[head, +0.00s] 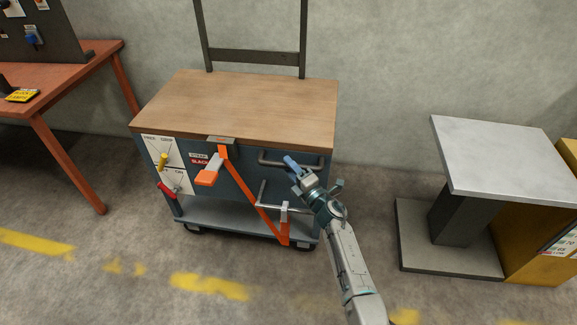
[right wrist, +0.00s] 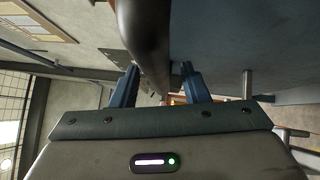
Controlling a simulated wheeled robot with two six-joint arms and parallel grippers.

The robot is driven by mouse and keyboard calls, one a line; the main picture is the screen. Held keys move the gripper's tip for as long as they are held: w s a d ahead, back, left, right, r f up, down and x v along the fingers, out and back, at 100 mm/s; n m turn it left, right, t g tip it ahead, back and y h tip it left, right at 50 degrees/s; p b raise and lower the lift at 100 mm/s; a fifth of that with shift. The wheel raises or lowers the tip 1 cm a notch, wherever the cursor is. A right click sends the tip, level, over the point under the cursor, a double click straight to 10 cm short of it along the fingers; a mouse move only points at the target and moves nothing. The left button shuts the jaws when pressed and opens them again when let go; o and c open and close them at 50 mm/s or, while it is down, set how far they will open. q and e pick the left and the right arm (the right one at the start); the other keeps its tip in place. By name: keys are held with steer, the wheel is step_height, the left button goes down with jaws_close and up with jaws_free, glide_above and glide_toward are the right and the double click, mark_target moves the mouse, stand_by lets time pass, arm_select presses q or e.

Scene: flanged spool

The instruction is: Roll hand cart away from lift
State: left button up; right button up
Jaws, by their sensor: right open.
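The hand cart (head: 235,108) stands near the wall, with a wooden top, blue-grey body and lower shelf. Its grey bar handle (head: 272,161) is at the right of the front face. My right gripper (head: 291,164) is open at the right end of this handle. In the right wrist view a thick dark bar (right wrist: 146,35), apparently the handle, runs between or just past the open fingers (right wrist: 159,75); contact cannot be told. The lift (head: 500,158), seemingly the grey platform on a pedestal, stands apart at the right. My left gripper is not in view.
An orange strap (head: 255,200) with an orange-ended lever (head: 208,174) crosses the cart's front. A yellow and a red lever sit on its white panel (head: 165,152). A red-brown table (head: 75,75) stands left, a yellow box (head: 540,245) right. Floor in front is clear.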

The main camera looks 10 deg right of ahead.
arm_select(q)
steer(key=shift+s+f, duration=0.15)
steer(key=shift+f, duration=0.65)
arm_select(e)
steer(key=v, duration=0.9)
steer(key=shift+s, duration=0.25)
steer(key=shift+d, duration=0.1)
